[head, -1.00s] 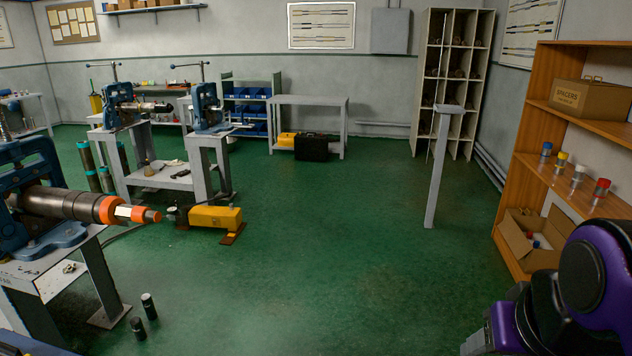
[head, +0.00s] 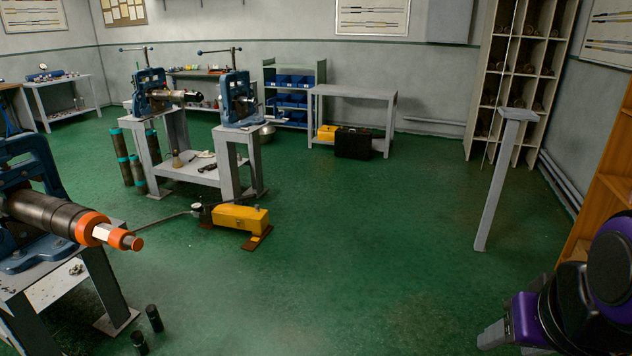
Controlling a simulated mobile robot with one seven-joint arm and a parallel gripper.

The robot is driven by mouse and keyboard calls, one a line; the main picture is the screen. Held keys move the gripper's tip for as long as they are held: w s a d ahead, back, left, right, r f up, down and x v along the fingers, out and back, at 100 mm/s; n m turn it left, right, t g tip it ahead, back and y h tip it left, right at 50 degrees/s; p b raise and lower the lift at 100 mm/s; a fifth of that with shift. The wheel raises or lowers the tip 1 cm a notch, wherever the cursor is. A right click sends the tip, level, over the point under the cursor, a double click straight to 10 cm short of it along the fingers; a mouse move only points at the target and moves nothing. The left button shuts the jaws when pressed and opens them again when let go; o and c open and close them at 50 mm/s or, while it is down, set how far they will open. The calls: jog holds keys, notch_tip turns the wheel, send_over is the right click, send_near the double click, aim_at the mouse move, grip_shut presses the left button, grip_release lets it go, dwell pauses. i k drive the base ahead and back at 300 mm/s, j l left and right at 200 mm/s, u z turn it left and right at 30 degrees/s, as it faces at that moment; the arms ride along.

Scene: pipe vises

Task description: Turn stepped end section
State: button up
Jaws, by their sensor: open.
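A dark pipe (head: 48,212) is clamped level in a blue vise (head: 25,170) at the left edge of the head view. Its stepped end section (head: 113,236) points right and narrows in steps, with a wide orange band, a pale middle part and a smaller orange and grey tip. It sticks out past the vise into free air. Only part of my purple and black arm shows at the lower right, well apart from the pipe.
The near vise stands on a grey bench (head: 80,275), with two black cylinders (head: 148,330) on the floor beside it. A yellow pump (head: 240,218) lies beyond. A grey post (head: 500,180) and wooden shelf (head: 600,205) stand right. The middle green floor is clear.

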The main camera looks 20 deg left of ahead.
aim_at(72, 221)
jog(key=i+u, duration=0.4)
jog(key=i+l+u, duration=0.2)
jog(key=i+u, duration=0.45)
jog(key=u, duration=0.15)
jog(key=i+u, duration=0.5)
jog(key=u, duration=0.2)
